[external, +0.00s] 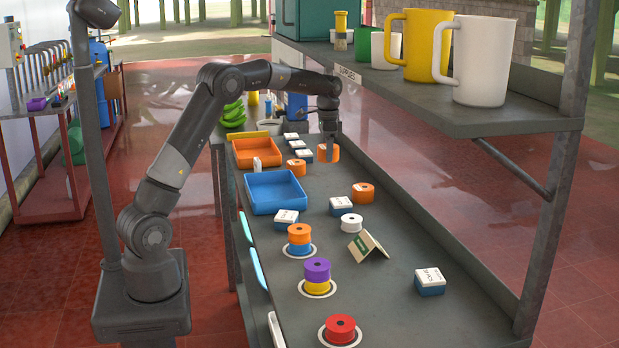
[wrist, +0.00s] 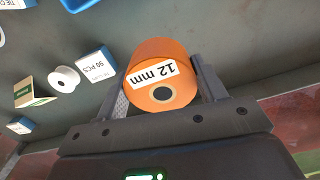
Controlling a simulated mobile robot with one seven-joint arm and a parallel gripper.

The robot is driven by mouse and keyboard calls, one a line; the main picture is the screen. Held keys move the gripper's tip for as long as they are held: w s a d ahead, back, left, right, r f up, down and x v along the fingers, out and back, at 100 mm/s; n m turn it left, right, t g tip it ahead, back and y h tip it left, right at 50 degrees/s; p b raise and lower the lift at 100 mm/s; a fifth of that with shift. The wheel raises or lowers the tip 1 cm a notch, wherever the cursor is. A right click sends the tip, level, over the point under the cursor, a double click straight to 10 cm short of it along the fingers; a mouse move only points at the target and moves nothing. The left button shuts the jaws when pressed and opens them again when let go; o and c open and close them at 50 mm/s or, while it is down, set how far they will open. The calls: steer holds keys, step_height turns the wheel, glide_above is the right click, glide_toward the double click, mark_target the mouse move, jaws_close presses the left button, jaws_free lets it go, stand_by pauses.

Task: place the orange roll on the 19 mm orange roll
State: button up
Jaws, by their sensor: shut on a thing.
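My gripper (external: 329,136) is over the far part of the grey bench, shut on an orange roll (external: 333,154). In the wrist view the held roll (wrist: 160,76) shows a white "12 mm" label and sits between the two fingers of my gripper (wrist: 165,88). Other orange rolls stand at the bench's right (external: 363,193), near the orange tray (external: 297,167), and on a blue roll in a white ring (external: 299,230). No 19 mm label is readable.
A purple roll (external: 317,267) sits on a yellow one, and a red roll (external: 340,328) stands in front. A blue tray (external: 275,192), orange tray (external: 243,152), white roll (external: 351,222), tent card (external: 367,247) and several small boxes share the bench. A shelf with mugs (external: 485,60) overhangs the right.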

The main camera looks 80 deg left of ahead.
steer(key=s+a+r, duration=0.2)
steer(key=s+a, duration=0.1)
steer(key=a, duration=1)
glide_above(295, 162)
step_height(295, 162, down, 5)
steer(key=shift+d+f, duration=0.1)
steer(key=shift+d, duration=0.05)
steer(key=shift+f, duration=2.15)
steer(key=shift+f, duration=0.1)
steer(key=o, duration=1.1)
steer(key=shift+c, duration=0.2)
